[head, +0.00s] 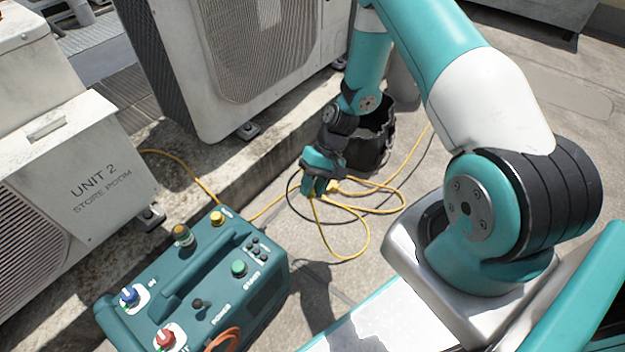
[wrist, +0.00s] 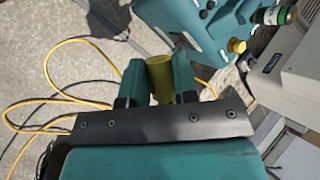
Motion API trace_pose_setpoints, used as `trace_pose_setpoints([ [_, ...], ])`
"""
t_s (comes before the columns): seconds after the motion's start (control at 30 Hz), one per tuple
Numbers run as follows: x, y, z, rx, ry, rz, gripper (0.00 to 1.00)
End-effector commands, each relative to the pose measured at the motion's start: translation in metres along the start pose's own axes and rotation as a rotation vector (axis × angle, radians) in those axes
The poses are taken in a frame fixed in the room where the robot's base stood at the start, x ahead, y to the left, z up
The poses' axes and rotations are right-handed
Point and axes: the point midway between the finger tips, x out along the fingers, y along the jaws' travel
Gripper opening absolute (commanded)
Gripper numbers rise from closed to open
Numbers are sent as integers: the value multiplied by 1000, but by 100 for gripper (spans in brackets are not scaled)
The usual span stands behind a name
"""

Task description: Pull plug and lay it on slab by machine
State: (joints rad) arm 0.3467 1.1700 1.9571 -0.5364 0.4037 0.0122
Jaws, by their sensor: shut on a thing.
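My gripper (head: 318,184) is shut on a yellow plug (wrist: 160,80), gripped between both fingers in the wrist view. In the head view the fingers mostly hide the plug, and loops of yellow cable (head: 360,240) spread around it. The gripper is low over the paved ground, right of the teal machine (head: 185,275) and apart from it. The machine also shows in the wrist view (wrist: 190,30). A yellow round fitting (head: 217,217) is on its top rear corner. A raised concrete slab (head: 265,165) runs behind the machine, under the condensers.
A dark bucket (head: 372,150) stands just behind my gripper. The Unit 2 condenser (head: 95,180) is at left and a larger condenser (head: 240,60) at the back. The slab between them has a bare strip. Cable loops lie on the ground around the gripper.

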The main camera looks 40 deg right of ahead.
Motion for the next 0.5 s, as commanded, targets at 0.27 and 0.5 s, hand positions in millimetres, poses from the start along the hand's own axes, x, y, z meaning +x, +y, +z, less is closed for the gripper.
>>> trace_pose_setpoints([
  [0.27,95,59,-32,32,17,-13,0],
  [0.5,164,101,-54,59,34,-23,0],
])
